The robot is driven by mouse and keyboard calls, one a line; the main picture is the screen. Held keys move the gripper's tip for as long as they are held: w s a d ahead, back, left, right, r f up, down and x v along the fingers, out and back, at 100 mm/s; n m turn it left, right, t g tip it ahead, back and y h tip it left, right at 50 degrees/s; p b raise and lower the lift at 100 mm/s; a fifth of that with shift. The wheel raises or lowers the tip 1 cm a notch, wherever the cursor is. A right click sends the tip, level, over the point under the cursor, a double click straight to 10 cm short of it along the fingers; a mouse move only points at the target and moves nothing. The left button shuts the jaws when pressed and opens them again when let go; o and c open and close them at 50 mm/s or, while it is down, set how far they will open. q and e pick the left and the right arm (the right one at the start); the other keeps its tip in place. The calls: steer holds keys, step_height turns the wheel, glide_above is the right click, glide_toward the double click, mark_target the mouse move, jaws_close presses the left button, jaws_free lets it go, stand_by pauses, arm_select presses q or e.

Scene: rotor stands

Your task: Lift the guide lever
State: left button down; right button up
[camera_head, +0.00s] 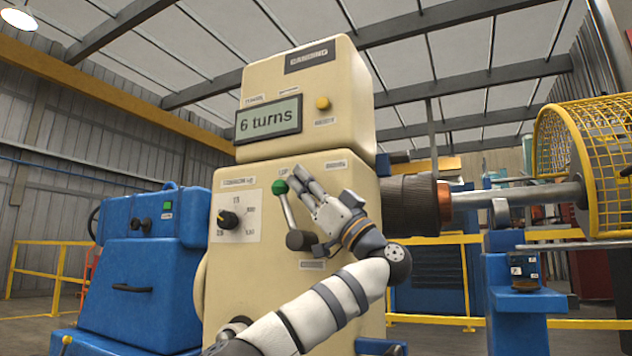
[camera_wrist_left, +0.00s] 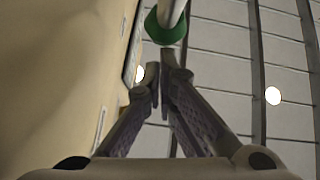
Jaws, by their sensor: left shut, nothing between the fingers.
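A metal lever with a green knob (camera_head: 281,187) stands on the front of the beige machine (camera_head: 285,275), leaning up and left from a dark pivot (camera_head: 300,240). No readable label names it as the guide lever. My left gripper (camera_head: 297,177) is shut and empty, with its fingertips close to the right of the knob. In the left wrist view the green knob (camera_wrist_left: 166,30) and its rod show just beyond the closed fingertips (camera_wrist_left: 160,78) of that gripper. I cannot tell whether they touch. My right gripper is not in view.
The machine carries a display reading "6 turns" (camera_head: 268,119), a yellow button (camera_head: 322,103) and a black dial (camera_head: 229,220). A blue cabinet (camera_head: 140,275) stands at left. A shaft (camera_head: 515,196) runs right into a yellow mesh guard (camera_head: 590,160). Yellow railings (camera_head: 465,285) stand behind.

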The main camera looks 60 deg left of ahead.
arm_select(q)
steer(key=shift+s+a+h, duration=0.2)
steer(key=shift+a+h, duration=0.1)
steer(key=shift+a, duration=0.05)
stand_by(0.3)
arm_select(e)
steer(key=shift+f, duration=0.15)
